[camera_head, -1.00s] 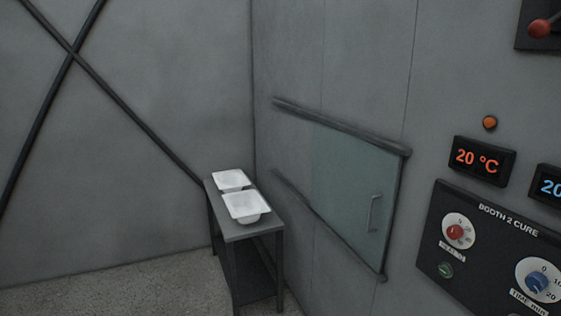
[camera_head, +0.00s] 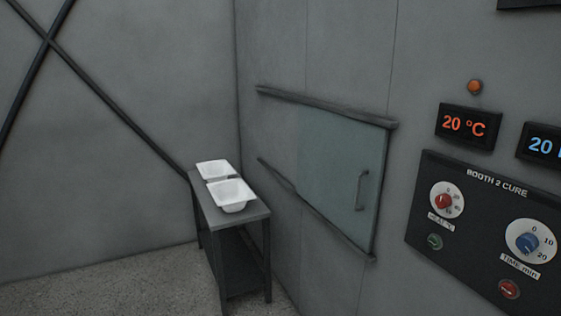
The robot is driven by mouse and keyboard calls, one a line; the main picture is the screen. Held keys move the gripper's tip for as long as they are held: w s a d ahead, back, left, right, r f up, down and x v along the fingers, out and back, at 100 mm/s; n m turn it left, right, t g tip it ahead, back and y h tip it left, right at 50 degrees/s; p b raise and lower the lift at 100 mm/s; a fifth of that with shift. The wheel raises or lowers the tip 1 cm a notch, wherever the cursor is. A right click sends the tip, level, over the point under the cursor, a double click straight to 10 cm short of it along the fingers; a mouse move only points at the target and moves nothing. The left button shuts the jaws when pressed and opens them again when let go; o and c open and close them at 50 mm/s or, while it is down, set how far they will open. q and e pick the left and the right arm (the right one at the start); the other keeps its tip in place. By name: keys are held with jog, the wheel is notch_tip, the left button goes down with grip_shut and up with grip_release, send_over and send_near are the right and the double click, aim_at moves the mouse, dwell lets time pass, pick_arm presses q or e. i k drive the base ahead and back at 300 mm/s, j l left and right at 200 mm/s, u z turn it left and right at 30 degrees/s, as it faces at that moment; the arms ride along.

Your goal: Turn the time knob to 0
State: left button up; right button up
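The blue time knob (camera_head: 527,243) sits on a white dial marked 0, 10 and 20, at the lower right of the black "BOOTH 2 CURE" panel (camera_head: 470,262). Its exact pointer direction is too small to tell. A blue display (camera_head: 543,146) above reads "20" followed by a character cut by the frame edge. Neither of my grippers is in view.
The panel also has a red heat knob (camera_head: 443,201), a green button (camera_head: 434,241) and a red button (camera_head: 508,289). An orange display (camera_head: 464,125) reads 20 °C under an orange lamp (camera_head: 474,87). A sliding glass door (camera_head: 340,170) is left of the panel. Two white tubs (camera_head: 232,193) stand on a table (camera_head: 250,217).

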aim_at(527, 243)
jog(key=z, duration=1.5)
